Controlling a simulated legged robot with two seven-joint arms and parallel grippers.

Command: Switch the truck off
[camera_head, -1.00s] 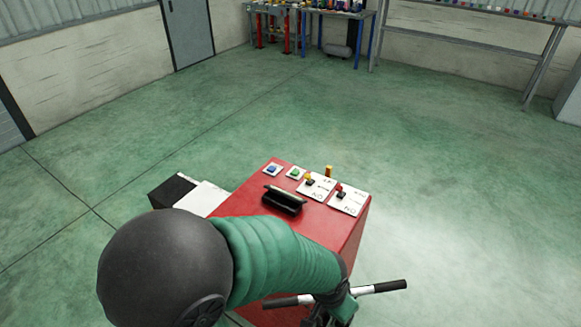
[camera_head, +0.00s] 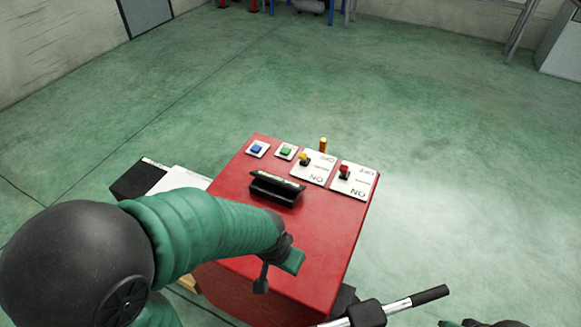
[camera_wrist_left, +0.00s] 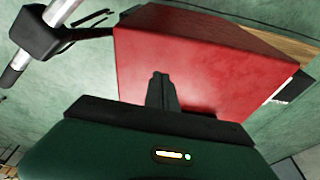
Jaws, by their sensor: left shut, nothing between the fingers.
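A red control box (camera_head: 235,185) stands in the middle of the head view. Its top has a blue button (camera_head: 257,148), a green button (camera_head: 286,151), a yellow-tipped lever (camera_head: 304,160) and a red-tipped lever (camera_head: 344,172). Both levers sit on white plates lettered ON at the near end and OFF at the far end; I cannot tell their positions. My left gripper (camera_head: 262,284) is shut and empty, near the box's front edge. In the left wrist view its fingers (camera_wrist_left: 162,90) show against the red box (camera_wrist_left: 200,50). A dark green part at the lower right may be my right gripper (camera_head: 482,323), mostly cut off.
A black holder (camera_head: 275,188) rises from the box top, between my left arm and the levers. A metal handlebar (camera_head: 397,305) with black grips lies at the box's near right.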

